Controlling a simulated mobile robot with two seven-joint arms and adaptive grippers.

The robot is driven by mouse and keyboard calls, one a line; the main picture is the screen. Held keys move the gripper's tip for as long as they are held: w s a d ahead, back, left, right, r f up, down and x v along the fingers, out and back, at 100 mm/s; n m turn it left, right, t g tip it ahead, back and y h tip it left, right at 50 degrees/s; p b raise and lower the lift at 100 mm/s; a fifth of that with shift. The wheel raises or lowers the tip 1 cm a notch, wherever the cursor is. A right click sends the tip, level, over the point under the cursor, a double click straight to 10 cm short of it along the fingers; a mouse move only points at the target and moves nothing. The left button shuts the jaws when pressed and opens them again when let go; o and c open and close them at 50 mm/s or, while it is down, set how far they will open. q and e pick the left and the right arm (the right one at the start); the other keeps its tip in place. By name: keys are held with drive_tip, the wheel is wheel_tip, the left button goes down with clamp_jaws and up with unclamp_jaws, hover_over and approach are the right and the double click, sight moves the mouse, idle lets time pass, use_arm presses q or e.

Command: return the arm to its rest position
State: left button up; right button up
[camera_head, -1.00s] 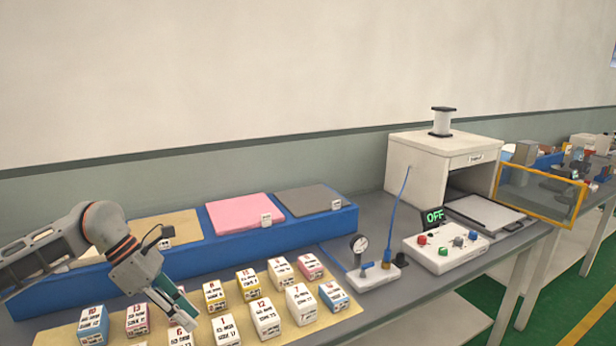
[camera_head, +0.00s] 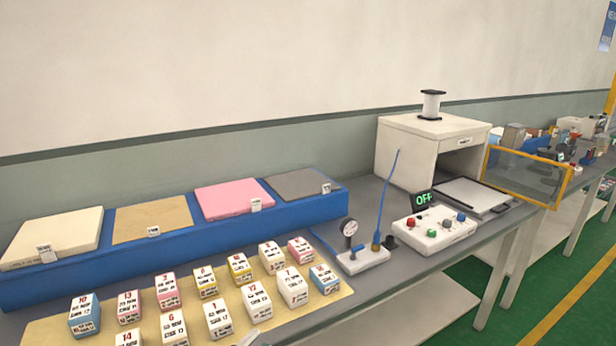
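Neither arm is clearly in the head view now. The task names no object apart from the arm. A blue stand (camera_head: 130,262) carries a cream mattress (camera_head: 58,236), a tan one (camera_head: 152,219), a pink one (camera_head: 232,198) and a grey one (camera_head: 300,184), all lying flat. Several numbered blocks (camera_head: 217,319) stand on a tan mat (camera_head: 50,332) in front of the stand.
A white box machine (camera_head: 398,150) with an open front stands at the back right, a tray (camera_head: 470,194) before it. A control box (camera_head: 434,236) and a gauge unit (camera_head: 362,261) sit on the grey table (camera_head: 400,268). An orange-framed panel (camera_head: 528,176) stands at the right.

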use_arm(q)
drive_tip(key=s+a+f+n+g+y, duration=0.2)
drive_tip(key=s+a+f+n+y, duration=0.2)
drive_tip(key=s+f+n, duration=0.3)
drive_tip(key=s+a+f+n+g+y, duration=0.3)
drive_tip(key=s+a+f+n+y, duration=0.2)
drive_tip(key=s+f, duration=0.6)
wheel_tip(320, 180, down, 5)
drive_tip(key=a+n, duration=0.1)
drive_tip(key=n, duration=0.1)
drive_tip(key=shift+s+a+n, duration=0.25)
drive_tip(key=shift+a+n, duration=0.05)
drive_tip(key=shift+a, duration=0.1)
